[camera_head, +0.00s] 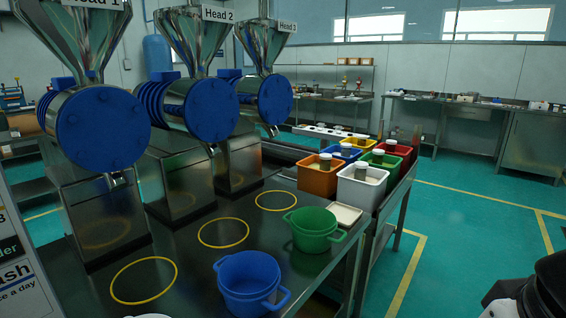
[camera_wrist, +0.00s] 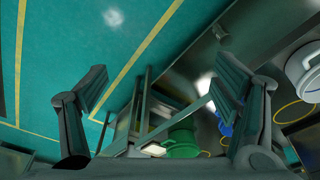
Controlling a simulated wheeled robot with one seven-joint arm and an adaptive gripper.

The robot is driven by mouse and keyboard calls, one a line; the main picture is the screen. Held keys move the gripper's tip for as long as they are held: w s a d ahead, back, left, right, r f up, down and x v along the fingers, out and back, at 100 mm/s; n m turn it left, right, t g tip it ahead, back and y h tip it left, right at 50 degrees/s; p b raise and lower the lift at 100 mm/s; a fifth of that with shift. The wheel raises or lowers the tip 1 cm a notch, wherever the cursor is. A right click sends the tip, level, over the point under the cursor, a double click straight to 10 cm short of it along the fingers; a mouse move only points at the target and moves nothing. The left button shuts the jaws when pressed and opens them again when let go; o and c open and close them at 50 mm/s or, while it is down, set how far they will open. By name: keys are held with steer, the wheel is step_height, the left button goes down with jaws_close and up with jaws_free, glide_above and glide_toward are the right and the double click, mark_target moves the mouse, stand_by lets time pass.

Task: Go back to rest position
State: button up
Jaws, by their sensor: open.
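My gripper (camera_wrist: 160,95) is open and empty in the wrist view, its two fingers spread wide apart. Beyond it show the teal floor with yellow lines and, lower down, the table edge with a green pot (camera_wrist: 183,143), a blue pot (camera_wrist: 224,118) and a white pot (camera_wrist: 303,62). None of these is between the fingers. In the head view a dark part of my arm shows at the bottom right corner, beside the table over the floor; the fingers cannot be made out there.
A dark metal table (camera_head: 190,262) carries a blue pot (camera_head: 249,280) and a green pot (camera_head: 312,230). Yellow rings mark its top below three hopper machines (camera_head: 103,128). Coloured bins, including a white bin (camera_head: 361,188), stand behind. The floor (camera_head: 470,240) on the right is clear.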

step_height(320, 180, up, 15)
steer(key=s+t+p, duration=0.2)
steer(key=p, duration=1)
steer(key=shift+d, duration=0.1)
